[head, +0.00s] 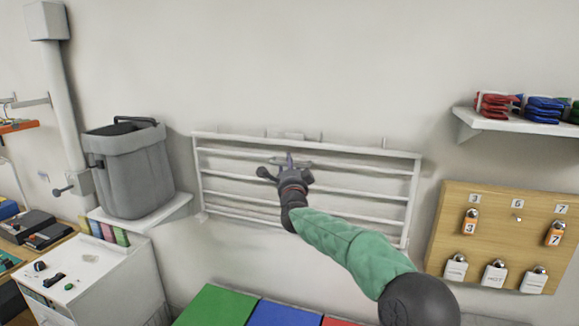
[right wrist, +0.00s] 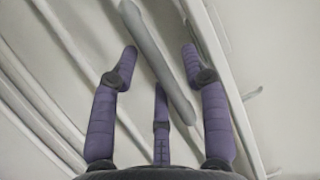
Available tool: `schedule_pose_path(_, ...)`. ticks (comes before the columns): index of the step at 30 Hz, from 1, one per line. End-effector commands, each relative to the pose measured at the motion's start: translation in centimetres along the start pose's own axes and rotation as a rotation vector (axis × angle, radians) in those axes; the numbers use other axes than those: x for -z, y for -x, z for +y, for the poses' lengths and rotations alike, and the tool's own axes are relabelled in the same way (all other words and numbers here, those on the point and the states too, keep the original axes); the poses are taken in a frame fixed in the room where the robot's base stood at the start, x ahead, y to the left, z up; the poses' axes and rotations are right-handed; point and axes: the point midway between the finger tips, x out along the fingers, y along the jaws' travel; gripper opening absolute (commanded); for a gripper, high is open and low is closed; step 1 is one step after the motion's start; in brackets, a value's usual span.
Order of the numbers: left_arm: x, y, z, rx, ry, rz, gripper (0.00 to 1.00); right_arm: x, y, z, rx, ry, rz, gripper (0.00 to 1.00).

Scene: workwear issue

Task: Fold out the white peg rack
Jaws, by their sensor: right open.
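The white peg rack (head: 370,150) is a wide frame with several horizontal bars and lies close to the wall, seemingly folded flat. My right gripper (head: 286,170) is in front of its upper middle, fingers towards the rack. In the right wrist view the open fingers of my right gripper (right wrist: 160,58) are spread around a short, thick grey bar (right wrist: 153,55), which runs diagonally between them. Thinner white rack bars (right wrist: 215,70) lie behind. I cannot tell whether any finger touches the grey bar. My left gripper is not in view.
A grey bin (head: 130,175) stands on a white wall shelf (head: 160,212) left of the rack. A wooden board (head: 490,230) with padlocks hangs to the right, below a shelf (head: 520,124) with red and blue items. Green and blue panels (head: 215,308) lie below.

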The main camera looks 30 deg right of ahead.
Motion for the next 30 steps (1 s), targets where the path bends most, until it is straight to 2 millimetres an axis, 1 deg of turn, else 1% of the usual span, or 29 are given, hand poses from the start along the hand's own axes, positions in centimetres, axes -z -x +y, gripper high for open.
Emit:
schedule_pose_path(10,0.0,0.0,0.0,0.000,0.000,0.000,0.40,0.0,-0.3,0.0,0.000,0.001,0.000,0.46)
schedule_pose_path(11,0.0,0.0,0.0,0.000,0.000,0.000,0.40,0.0,-0.3,0.0,0.000,0.001,0.000,0.41)
schedule_pose_path(12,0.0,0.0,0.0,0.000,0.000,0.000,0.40,0.0,-0.3,0.0,0.000,0.001,0.000,0.29)
schedule_pose_path(14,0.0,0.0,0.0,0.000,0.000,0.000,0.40,0.0,-0.3,0.0,0.000,0.001,0.000,0.12)
schedule_pose_path(15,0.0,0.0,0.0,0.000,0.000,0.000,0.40,0.0,-0.3,0.0,0.000,0.000,0.000,0.01)
schedule_pose_path(23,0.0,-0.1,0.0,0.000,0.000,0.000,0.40,0.0,-0.2,0.1,0.001,0.000,0.000,0.00)
schedule_pose_path(26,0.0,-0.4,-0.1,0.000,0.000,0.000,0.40,-0.1,-0.1,0.1,0.007,0.003,0.000,0.00)
schedule_pose_path(30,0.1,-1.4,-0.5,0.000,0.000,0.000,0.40,-0.5,0.4,0.3,0.028,0.011,0.000,0.00)
